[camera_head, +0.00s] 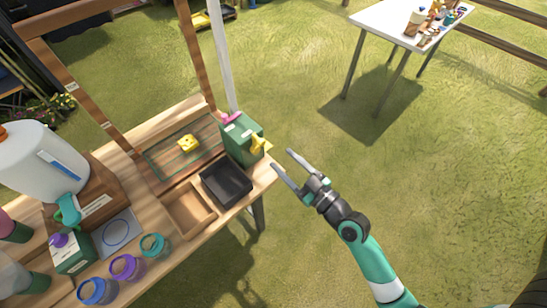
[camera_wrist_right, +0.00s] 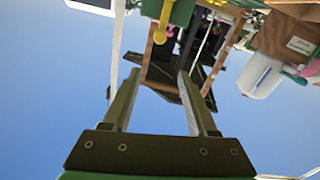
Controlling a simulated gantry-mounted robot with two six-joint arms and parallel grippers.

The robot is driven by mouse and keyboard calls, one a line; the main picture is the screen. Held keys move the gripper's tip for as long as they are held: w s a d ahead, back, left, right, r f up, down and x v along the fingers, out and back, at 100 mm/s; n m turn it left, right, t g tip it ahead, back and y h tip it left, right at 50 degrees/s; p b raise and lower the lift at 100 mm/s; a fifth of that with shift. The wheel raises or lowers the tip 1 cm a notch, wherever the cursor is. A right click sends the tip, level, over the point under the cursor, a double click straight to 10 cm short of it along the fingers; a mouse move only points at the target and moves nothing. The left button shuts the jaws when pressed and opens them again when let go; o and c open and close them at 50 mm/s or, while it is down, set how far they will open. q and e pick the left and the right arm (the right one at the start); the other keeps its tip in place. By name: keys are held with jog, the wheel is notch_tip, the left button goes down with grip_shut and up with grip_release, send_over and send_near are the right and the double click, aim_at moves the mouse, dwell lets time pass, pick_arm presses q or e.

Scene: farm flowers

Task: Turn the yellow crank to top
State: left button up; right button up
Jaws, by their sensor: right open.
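The yellow crank (camera_head: 258,145) is on the right side of a green box (camera_head: 239,135) at the right end of the wooden bench. In the right wrist view the crank (camera_wrist_right: 161,28) shows beyond the fingers, its rounded knob towards the fingers, on the green box (camera_wrist_right: 181,12) at the top edge. My right gripper (camera_head: 282,159) is open and empty, just right of the crank with its fingers towards it and apart from it. It also shows open in the right wrist view (camera_wrist_right: 158,75). My left gripper is not in view.
A black tray (camera_head: 226,182) and a wooden tray (camera_head: 189,212) lie beside the green box. A white post (camera_head: 222,55) rises behind it. A white tank (camera_head: 40,158) and several jars stand further left. Open grass lies right of the bench, with a white table (camera_head: 392,20) far off.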

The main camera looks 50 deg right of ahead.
aim_at(263, 143)
jog(key=w+f, duration=0.1)
jog(key=w, duration=0.2)
jog(key=w+d, duration=0.1)
jog(key=w, duration=0.3)
jog(key=w+d+f, duration=0.1)
jog(key=w, duration=0.3)
jog(key=shift+d+f, duration=0.15)
jog(key=shift+f, duration=0.2)
grip_shut()
dwell(1.1)
